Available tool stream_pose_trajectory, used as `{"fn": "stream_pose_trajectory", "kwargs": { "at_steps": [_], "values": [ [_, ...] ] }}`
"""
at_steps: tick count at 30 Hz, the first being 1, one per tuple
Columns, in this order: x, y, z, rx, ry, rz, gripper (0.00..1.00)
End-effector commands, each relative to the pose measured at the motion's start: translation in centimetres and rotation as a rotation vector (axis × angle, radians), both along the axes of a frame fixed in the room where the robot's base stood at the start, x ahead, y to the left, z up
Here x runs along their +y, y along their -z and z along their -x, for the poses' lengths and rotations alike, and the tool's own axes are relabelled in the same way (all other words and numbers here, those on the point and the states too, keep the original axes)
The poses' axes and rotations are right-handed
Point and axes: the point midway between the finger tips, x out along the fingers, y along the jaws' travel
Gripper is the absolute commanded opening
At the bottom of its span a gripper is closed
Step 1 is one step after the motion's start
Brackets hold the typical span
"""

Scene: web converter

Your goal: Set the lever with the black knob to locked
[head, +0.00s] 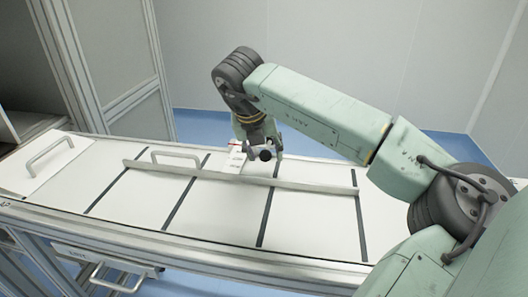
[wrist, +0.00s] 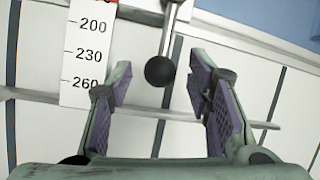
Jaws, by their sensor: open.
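The lever is a thin silver rod (wrist: 169,35) ending in a round black knob (wrist: 160,71). In the wrist view it points down from the top edge, and its upper end is cut off. The knob also shows in the head view (head: 265,155), just under my wrist. My gripper (wrist: 158,80) is open, with one purple-padded finger on each side of the knob. I cannot tell how far the knob is in depth from the fingertips. No locked marking is readable.
A white scale strip (wrist: 88,62) with 200, 230 and 260 stands close beside my left finger. A long metal bar (head: 230,178) crosses the white table (head: 215,215), which has black stripes. A handle (head: 175,153) stands left of the scale, and a handled panel (head: 35,165) lies farther left.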

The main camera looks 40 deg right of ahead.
Motion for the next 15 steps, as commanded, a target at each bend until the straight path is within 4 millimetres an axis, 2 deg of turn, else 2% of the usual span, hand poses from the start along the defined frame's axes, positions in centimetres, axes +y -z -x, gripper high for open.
{"fn": "stream_pose_trajectory", "kwargs": {
  "at_steps": [11,15],
  "values": [
    [-0.01,0.54,0.14,0.000,0.001,0.000,0.46],
    [-0.01,0.53,0.12,0.000,0.001,0.000,0.38]
  ]
}}
